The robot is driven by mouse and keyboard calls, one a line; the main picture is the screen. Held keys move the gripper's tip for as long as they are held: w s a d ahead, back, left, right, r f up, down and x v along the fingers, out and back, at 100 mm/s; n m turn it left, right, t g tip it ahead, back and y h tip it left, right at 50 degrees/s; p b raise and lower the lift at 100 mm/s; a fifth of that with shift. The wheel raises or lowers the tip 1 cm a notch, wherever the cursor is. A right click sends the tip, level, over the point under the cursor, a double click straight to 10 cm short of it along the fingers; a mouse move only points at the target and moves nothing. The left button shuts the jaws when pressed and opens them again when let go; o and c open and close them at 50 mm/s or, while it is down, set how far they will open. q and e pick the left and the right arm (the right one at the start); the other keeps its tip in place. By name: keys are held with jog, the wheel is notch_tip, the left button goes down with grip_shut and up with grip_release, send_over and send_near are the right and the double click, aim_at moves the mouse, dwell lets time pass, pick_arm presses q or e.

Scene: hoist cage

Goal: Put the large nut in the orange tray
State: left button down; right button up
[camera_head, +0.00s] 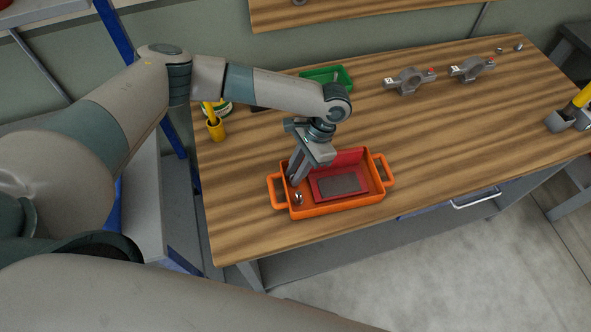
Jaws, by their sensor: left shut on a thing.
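The orange tray (330,209) stands near the front edge of the wooden workbench, with a handle at each end. My left gripper (293,181) points down into the left end of the tray. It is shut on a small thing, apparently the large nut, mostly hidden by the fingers. A small shiny metal piece (298,198) shows at the tray's left end, just below the fingertips; I cannot tell whether it is the held nut or a separate piece. A red box with a dark grey inside (340,184) lies in the tray. My right gripper is out of view.
A green tray (328,75) stands behind my left forearm. Two grey clamp brackets (409,83) (471,69) and two small metal pieces (499,51) (519,46) are farther back right. The bench's right middle is clear.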

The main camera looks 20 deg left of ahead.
pick_arm(q)
jog(key=shift+f, duration=0.1)
jog(key=c, duration=1.9)
grip_release()
jog(key=b+v, duration=0.3)
jog(key=v, duration=0.8)
jog(key=shift+w, duration=0.1)
jog(key=shift+d+r+b, duration=0.1)
jog(key=shift+r+b, duration=0.2)
jog(key=shift+r, duration=0.25)
